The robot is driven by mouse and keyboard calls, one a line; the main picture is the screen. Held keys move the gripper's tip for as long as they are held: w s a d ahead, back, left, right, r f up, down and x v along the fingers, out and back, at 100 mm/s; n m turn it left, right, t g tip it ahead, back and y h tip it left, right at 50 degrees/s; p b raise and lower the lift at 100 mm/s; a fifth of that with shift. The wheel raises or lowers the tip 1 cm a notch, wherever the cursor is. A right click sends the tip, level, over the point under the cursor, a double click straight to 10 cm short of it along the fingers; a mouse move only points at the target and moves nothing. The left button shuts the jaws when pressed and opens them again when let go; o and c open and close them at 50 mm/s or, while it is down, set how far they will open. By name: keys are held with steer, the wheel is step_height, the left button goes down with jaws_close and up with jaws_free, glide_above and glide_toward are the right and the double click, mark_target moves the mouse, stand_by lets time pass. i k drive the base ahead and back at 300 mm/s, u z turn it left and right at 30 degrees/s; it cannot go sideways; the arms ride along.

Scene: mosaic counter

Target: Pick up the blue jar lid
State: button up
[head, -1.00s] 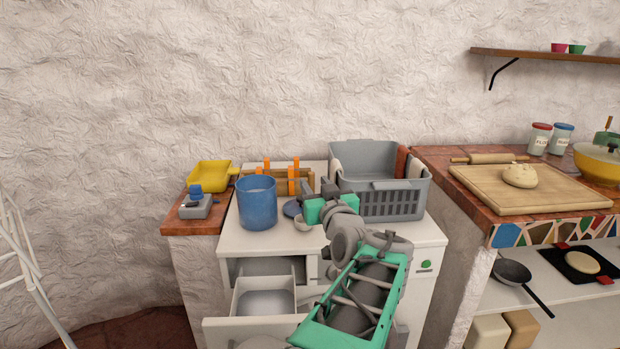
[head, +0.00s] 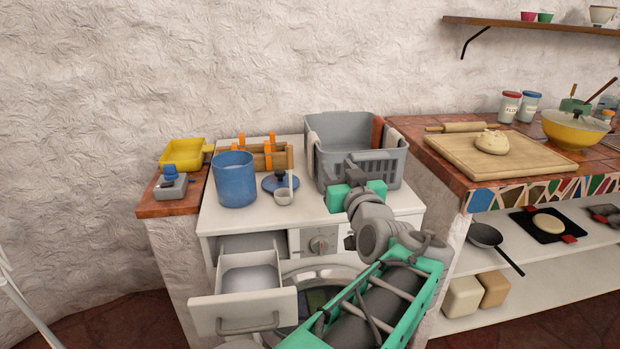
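The blue lid (head: 270,185) is a flat disc with a dark knob. It lies on the white washing machine top (head: 320,214), just right of the blue jar (head: 235,182), which stands upright. A small white cup (head: 283,198) stands in front of the lid and covers part of its front edge. My gripper (head: 352,177), with green and grey parts, is right of the lid and apart from it, in front of the grey basket. Its fingers are seen from behind and I cannot make out the gap between them. I see nothing held.
The grey basket (head: 393,172) with cloths stands right of the lid. A wooden rack with orange pegs (head: 271,150) is behind it. The detergent drawer (head: 245,312) is pulled out below. A yellow tray (head: 183,155) and a grey-blue item (head: 171,186) sit at left.

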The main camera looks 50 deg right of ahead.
mark_target(280, 180)
steer(key=z, duration=1.3)
